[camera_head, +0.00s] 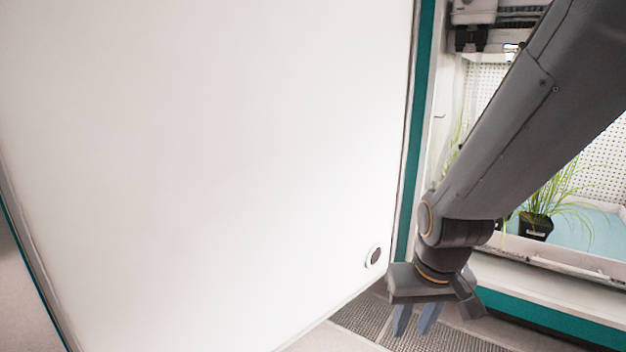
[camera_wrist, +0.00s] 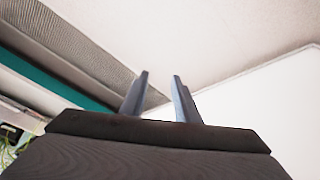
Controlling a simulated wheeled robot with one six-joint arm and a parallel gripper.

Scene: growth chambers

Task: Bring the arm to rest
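My gripper (camera_head: 413,322) hangs at the lower right of the head view, pointing down, beside the lower right corner of a large white door panel (camera_head: 210,170). In the wrist view my gripper (camera_wrist: 160,92) shows two fingers apart with nothing between them. It is open and empty. My arm reaches in from the upper right of the head view and covers part of the chamber behind it.
The white door stands swung open and has a round fitting (camera_head: 374,256) near its lower corner. Behind my arm is an open chamber with a potted grassy plant (camera_head: 537,222) on a blue surface. A grey grating (camera_head: 365,318) lies on the floor below.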

